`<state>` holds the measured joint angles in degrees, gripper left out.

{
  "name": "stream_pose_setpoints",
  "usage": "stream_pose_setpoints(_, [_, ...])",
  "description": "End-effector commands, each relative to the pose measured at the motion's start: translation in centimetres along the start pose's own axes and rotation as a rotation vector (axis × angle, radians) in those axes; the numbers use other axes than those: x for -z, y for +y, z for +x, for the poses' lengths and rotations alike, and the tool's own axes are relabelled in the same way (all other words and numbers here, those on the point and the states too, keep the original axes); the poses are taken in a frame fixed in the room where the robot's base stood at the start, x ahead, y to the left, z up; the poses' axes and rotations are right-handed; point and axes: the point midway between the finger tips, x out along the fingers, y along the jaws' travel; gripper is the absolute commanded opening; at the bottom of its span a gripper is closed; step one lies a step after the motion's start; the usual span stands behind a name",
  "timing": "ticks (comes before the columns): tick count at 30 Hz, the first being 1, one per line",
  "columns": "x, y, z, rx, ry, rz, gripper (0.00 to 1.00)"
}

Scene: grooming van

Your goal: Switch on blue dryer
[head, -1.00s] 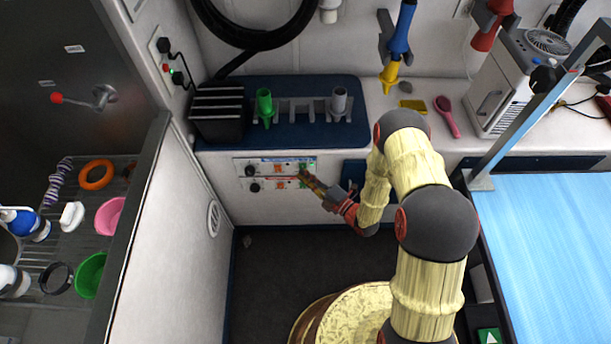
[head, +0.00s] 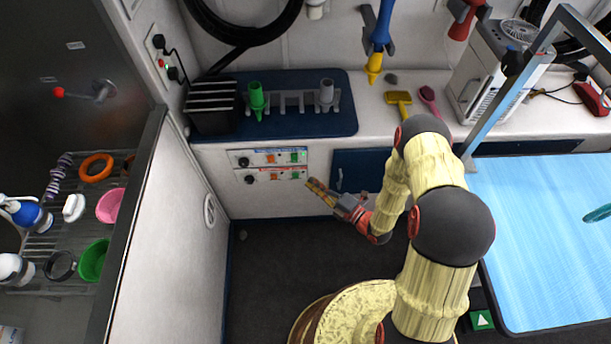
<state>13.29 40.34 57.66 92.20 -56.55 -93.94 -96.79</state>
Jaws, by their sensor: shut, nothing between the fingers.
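The blue dryer (head: 381,28), with a yellow nozzle, hangs on the back wall. A white control panel on the cabinet front has two rows. The upper row (head: 256,158) has a blue label strip, a black knob (head: 243,161), an orange button (head: 270,158) and a green button (head: 295,157). The lower row (head: 261,176) has a red label strip and the same kinds of controls, including a green button (head: 295,174). My gripper (head: 312,185) is shut and empty, just right of and below the lower row's right end. I cannot tell whether any button is lit or pressed.
A red dryer (head: 464,18) hangs right of the blue one. A nozzle rack with a green nozzle (head: 256,98) stands on the counter above the panel. A blue-topped table (head: 540,230) is at right, and a partition wall (head: 165,215) at left. Dark floor lies below the panel.

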Motion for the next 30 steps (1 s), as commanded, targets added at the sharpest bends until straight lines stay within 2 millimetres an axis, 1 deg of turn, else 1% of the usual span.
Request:
stream_pose_setpoints(1, [-0.1,0.2,-0.6,0.0,-0.003,0.0,0.0])
stream_pose_setpoints(3, [-0.1,0.2,-1.2,0.0,-0.002,-0.001,0.0])
stream_pose_setpoints(7, [0.0,0.1,-1.8,0.0,0.0,-0.001,0.0])
stream_pose_setpoints(27, [0.0,0.1,-1.9,0.0,0.001,0.018,0.0])
stream_pose_setpoints(29, [0.1,-0.2,-1.9,0.012,0.002,0.055,0.0])
stream_pose_setpoints(30, [0.2,-1.0,-1.9,0.042,0.004,0.093,0.0])
